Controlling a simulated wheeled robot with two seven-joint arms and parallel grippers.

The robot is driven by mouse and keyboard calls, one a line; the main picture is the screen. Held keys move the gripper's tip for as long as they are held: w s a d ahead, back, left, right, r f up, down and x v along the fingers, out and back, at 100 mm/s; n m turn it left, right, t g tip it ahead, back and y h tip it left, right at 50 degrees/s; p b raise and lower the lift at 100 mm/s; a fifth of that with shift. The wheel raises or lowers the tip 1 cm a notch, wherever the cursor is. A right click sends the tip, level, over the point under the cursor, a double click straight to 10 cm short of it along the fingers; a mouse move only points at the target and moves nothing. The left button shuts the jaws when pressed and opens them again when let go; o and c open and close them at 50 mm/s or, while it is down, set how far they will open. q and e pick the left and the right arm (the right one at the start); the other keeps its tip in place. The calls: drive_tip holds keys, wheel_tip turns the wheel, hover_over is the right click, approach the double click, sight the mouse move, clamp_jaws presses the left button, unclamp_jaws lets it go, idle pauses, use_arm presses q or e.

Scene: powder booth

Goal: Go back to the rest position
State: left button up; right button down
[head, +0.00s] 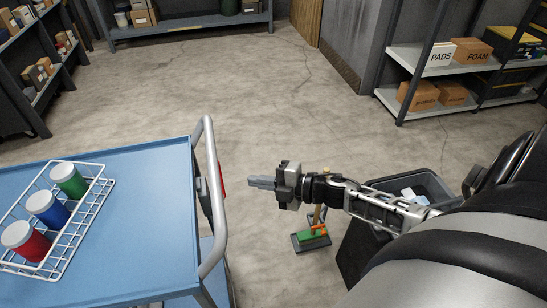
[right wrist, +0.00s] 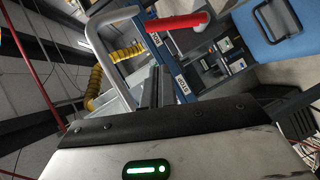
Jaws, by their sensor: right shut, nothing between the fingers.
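My right gripper (head: 260,183) reaches in from the right in the head view, level above the floor, to the right of the blue cart's handle. Its fingers are together and hold nothing. It is apart from the cart and its handle in the picture. My left gripper is not in view.
A blue cart (head: 150,220) with a grey tube handle (head: 213,190) stands at left. On it a white wire rack (head: 88,222) holds red, blue and green jars. A dark bin (head: 357,250) and a green-headed brush (head: 313,238) are below my right arm. Open floor (head: 230,80) lies ahead.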

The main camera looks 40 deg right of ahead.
drive_tip(key=v, duration=0.3)
drive_tip(key=shift+s+d+r, duration=0.2)
drive_tip(key=shift+s, duration=0.1)
drive_tip(key=s+a+f+m+g+h, duration=0.1)
drive_tip(key=s+a+f+m+h, duration=0.2)
drive_tip(key=s+a+m, duration=0.3)
drive_tip(key=s+a+f+m+g+h, duration=0.2)
drive_tip(key=s+a+m, duration=0.4)
drive_tip(key=m, duration=0.6)
drive_tip(key=a+f, duration=0.1)
drive_tip(key=a, duration=0.1)
drive_tip(key=shift+a+m+h, duration=0.4)
drive_tip(key=shift+s+f, duration=0.1)
drive_tip(key=shift+f, duration=0.05)
